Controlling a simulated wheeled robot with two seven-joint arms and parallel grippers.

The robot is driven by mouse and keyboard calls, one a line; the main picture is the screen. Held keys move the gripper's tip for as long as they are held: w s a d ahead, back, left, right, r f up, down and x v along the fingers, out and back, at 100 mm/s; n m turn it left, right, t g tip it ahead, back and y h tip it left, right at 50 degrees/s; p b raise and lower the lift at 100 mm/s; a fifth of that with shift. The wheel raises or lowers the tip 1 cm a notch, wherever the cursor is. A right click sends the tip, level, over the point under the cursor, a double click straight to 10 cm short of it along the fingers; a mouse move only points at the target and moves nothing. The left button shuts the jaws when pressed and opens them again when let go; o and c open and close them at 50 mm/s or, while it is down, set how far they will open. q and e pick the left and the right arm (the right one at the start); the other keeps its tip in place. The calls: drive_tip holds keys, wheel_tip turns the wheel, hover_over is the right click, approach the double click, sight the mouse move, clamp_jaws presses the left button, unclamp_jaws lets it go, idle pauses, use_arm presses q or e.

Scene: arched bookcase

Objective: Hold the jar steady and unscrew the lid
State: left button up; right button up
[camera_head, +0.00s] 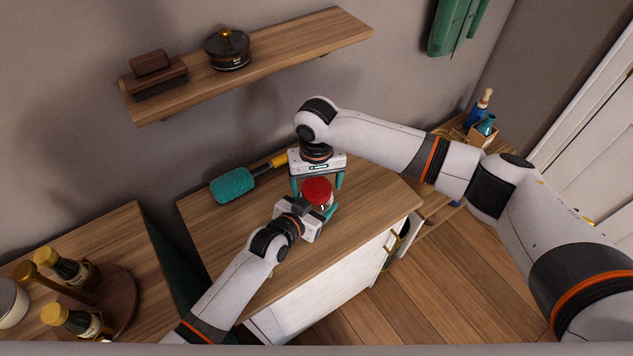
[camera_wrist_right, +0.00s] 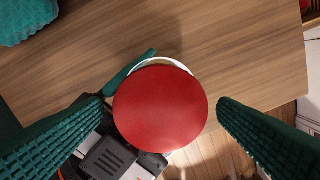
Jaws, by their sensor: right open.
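The jar (camera_head: 322,204) has a round red lid (camera_head: 317,189), and little of its pale body shows below the lid. In the right wrist view the red lid (camera_wrist_right: 160,108) fills the middle and hides most of the jar, with a pale rim at its top edge. My left gripper (camera_head: 325,210) reaches in from the front left, its teal fingers at the jar's sides below the lid; one finger is mostly hidden. My right gripper (camera_head: 317,181) points down over the jar. Its two teal fingers are open, one on each side of the lid, with gaps between.
A teal brush (camera_head: 232,186) lies at the back left of the wooden cabinet top (camera_head: 375,205). A wall shelf (camera_head: 290,50) with a dark box and a dark lidded pot is above. Bottles (camera_head: 70,268) stand on a tray at the left. The cabinet top right of the jar is clear.

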wheel_tip(320, 180, up, 4)
drive_tip(key=shift+r, duration=0.1)
use_arm(q)
drive_tip(key=o, duration=2)
